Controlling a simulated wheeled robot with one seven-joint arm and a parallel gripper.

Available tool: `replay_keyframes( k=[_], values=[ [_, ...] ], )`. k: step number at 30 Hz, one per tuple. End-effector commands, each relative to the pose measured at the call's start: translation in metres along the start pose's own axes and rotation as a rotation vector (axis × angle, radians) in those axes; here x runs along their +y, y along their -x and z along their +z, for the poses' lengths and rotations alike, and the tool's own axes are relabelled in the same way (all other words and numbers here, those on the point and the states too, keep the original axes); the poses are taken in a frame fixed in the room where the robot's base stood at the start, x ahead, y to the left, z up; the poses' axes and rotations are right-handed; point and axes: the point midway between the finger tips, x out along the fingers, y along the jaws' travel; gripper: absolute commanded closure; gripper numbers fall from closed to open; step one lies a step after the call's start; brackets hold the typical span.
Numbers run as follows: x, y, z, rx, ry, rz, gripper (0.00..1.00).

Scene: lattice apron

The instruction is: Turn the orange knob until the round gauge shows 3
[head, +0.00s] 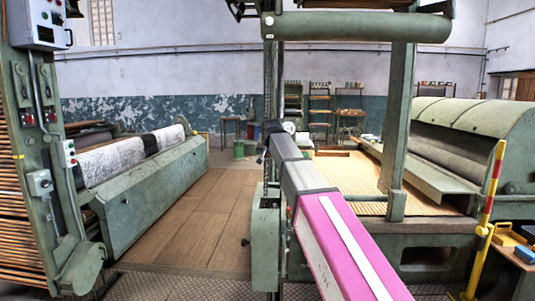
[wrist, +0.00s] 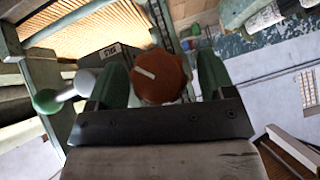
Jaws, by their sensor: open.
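The orange knob (wrist: 158,82) shows in the wrist view, with a pale pointer line on its face slanting up to the left. My gripper (wrist: 162,62) is open, with one green finger on each side of the knob. A narrow gap seems to show on each side, but I cannot tell whether either finger touches. In the head view a small pale round face, probably the gauge (head: 289,127), shows just beyond the end of my arm. Its reading is too small to make out. The knob is hidden behind my arm in the head view.
A lever with a green ball end (wrist: 46,102) lies left of my fingers. A green loom post (head: 398,120) stands right of my arm. A yellow and red post (head: 490,205) stands farther right. Wooden floor (head: 175,220) is clear at left.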

Motion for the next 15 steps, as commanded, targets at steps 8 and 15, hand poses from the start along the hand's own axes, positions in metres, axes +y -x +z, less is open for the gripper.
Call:
replay_keyframes(
  k=[8,15],
  values=[
    [0.0001,-0.0023,0.0003,0.000,0.000,0.000,0.24],
    [0.0001,-0.0022,0.0004,-0.001,0.000,0.000,0.74]
  ],
)
